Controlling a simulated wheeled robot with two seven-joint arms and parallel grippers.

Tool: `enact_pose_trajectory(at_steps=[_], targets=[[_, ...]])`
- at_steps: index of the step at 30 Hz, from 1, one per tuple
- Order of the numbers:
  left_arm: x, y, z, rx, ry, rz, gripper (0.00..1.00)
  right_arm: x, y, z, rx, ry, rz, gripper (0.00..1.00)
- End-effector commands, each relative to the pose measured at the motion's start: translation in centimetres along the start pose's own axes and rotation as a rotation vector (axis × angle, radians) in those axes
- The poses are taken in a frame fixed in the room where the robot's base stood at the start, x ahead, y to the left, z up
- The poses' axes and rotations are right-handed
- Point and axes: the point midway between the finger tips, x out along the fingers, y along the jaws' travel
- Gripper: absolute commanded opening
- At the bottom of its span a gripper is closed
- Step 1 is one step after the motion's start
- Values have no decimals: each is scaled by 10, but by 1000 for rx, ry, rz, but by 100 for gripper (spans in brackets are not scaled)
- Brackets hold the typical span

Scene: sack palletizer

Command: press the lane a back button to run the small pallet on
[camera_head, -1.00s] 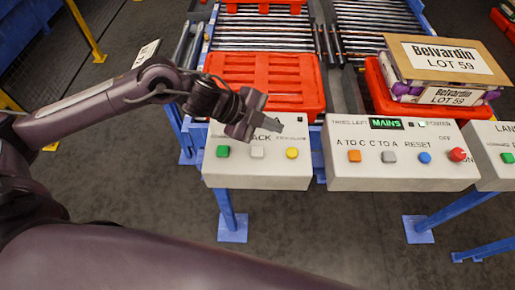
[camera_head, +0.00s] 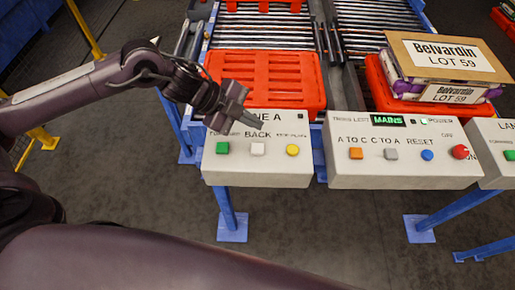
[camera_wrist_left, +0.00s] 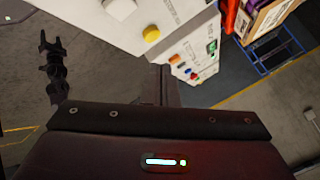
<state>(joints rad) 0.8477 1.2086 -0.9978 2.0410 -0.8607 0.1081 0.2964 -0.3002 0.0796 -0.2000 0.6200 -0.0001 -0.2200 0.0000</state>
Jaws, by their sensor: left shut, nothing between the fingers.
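The lane A panel (camera_head: 270,174) is a pale box with a green button (camera_head: 222,148), a white button (camera_head: 257,149) under the word BACK, and a yellow button (camera_head: 292,150). My left gripper (camera_head: 236,122) is shut and empty over the panel's upper left part, near the green and white buttons. I cannot tell if it touches the panel. The wrist view shows the white button (camera_wrist_left: 119,8) cut by the top edge and the yellow button (camera_wrist_left: 151,34). A red pallet (camera_head: 265,82) lies on the rollers behind the panel.
A middle panel (camera_head: 400,172) with orange, grey, blue and red buttons stands to the right. Behind it, boxes marked Belvardin (camera_head: 447,58) sit on a red base. Another panel (camera_head: 497,165) is cut by the right edge. The floor in front is clear.

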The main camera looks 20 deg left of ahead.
Motion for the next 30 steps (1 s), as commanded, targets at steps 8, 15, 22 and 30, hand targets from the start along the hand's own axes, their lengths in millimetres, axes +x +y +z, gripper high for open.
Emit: enact_pose_trajectory(at_steps=[8, 15, 22, 30], targets=[[32, 24, 24, 0, -1, 0, 0, 42, -1, 4, 0, 0, 0, 60], [48, 35, 35, 0, -1, -1, 0, 57, -1, 5, 0, 0, 0, 60], [49, 36, 36, 0, -1, -1, 0, 58, -1, 5, 0, 0, 0, 60], [49, 36, 36, 0, -1, 0, 0, 57, -1, 5, 0, 0, 0, 60]])
